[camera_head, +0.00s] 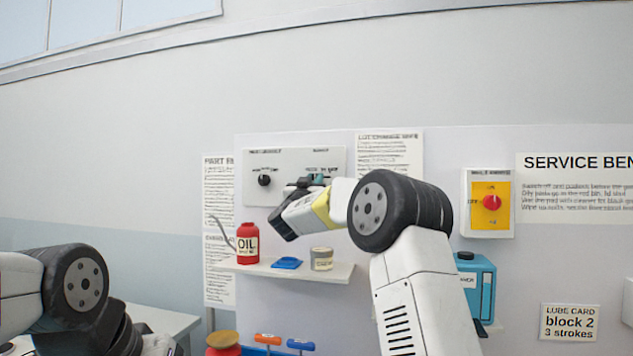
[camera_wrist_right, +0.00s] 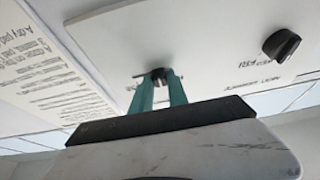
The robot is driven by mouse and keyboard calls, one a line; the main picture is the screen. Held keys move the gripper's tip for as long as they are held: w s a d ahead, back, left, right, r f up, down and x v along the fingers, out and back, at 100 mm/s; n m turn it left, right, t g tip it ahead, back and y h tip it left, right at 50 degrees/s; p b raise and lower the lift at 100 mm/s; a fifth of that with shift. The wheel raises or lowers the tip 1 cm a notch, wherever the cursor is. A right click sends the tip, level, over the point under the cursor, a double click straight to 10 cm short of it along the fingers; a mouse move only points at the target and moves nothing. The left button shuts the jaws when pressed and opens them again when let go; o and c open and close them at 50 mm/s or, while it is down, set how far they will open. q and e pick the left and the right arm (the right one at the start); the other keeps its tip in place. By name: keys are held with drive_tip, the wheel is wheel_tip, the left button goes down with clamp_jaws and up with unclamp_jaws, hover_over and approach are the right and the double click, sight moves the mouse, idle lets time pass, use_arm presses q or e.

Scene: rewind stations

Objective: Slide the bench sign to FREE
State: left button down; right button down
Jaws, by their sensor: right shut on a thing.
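A white panel (camera_head: 275,160) on the wall board has a black knob (camera_head: 264,180) at its left and small, unreadable lettering. My right gripper (camera_head: 318,181) is at the panel's right part. In the right wrist view, its two teal fingers (camera_wrist_right: 160,88) are shut on a small dark knob (camera_wrist_right: 159,75) on the white panel (camera_wrist_right: 205,50). The other black knob (camera_wrist_right: 282,44) stands free, apart from the fingers. I cannot read which word the held knob points to. My left arm shows at the lower left, but its gripper is not in view.
Below the panel, a shelf (camera_head: 300,270) holds a red oil can (camera_head: 247,243), a blue item (camera_head: 286,263) and a tin (camera_head: 321,258). A yellow switch plate with a red knob (camera_head: 491,202) and a teal box (camera_head: 477,285) are to the right.

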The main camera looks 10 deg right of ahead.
drive_tip(key=shift+w+a, duration=0.2)
drive_tip(key=shift+a, duration=0.35)
drive_tip(key=shift+w+a, duration=0.15)
drive_tip(key=shift+a, duration=0.35)
drive_tip(key=c, duration=1.3)
unclamp_jaws()
drive_tip(key=shift+w+a, duration=0.1)
drive_tip(key=shift+a, duration=0.05)
drive_tip(key=v, duration=0.7)
drive_tip(key=shift+s+f, duration=0.2)
drive_tip(key=shift+s, duration=0.15)
drive_tip(key=shift+r, duration=0.1)
